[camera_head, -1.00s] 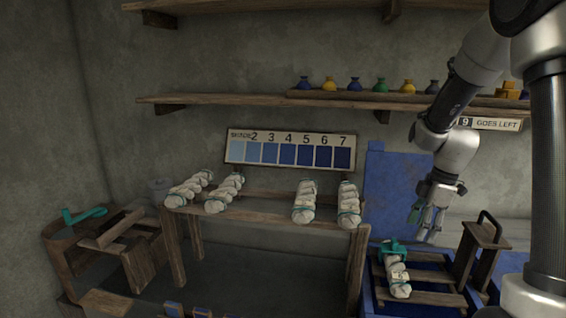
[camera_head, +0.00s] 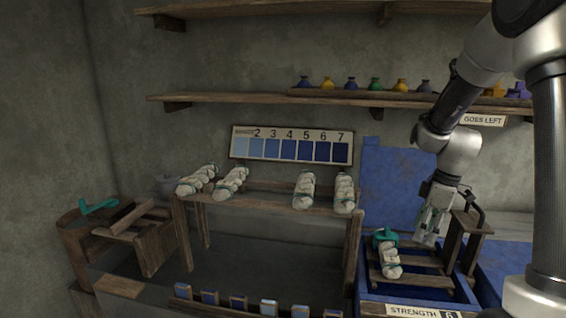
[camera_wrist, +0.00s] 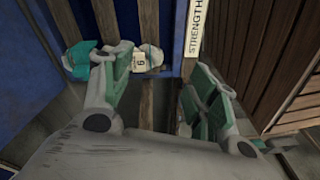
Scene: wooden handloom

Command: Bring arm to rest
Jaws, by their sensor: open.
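My gripper (camera_head: 430,228) hangs below the arm at the right, over the slatted wooden rack in the blue vat. Its green-padded fingers are apart in the wrist view (camera_wrist: 160,100), with nothing between them. A white wrapped bundle with a teal holder (camera_head: 388,258) lies on the slatted rack (camera_head: 428,281), left of and below my gripper. In the wrist view the bundle (camera_wrist: 145,60) bears a tag reading 6, and a finger partly covers it. The teal holder (camera_wrist: 80,60) lies at its left end.
Several wrapped bundles (camera_head: 305,190) lie on a wooden stand (camera_head: 270,203) in the middle. A dark wooden handled block (camera_head: 468,235) stands close to the right of my gripper. A sign reading STRENGTH 6 (camera_head: 420,312) is on the vat's front. A numbered shade chart (camera_head: 292,146) hangs behind.

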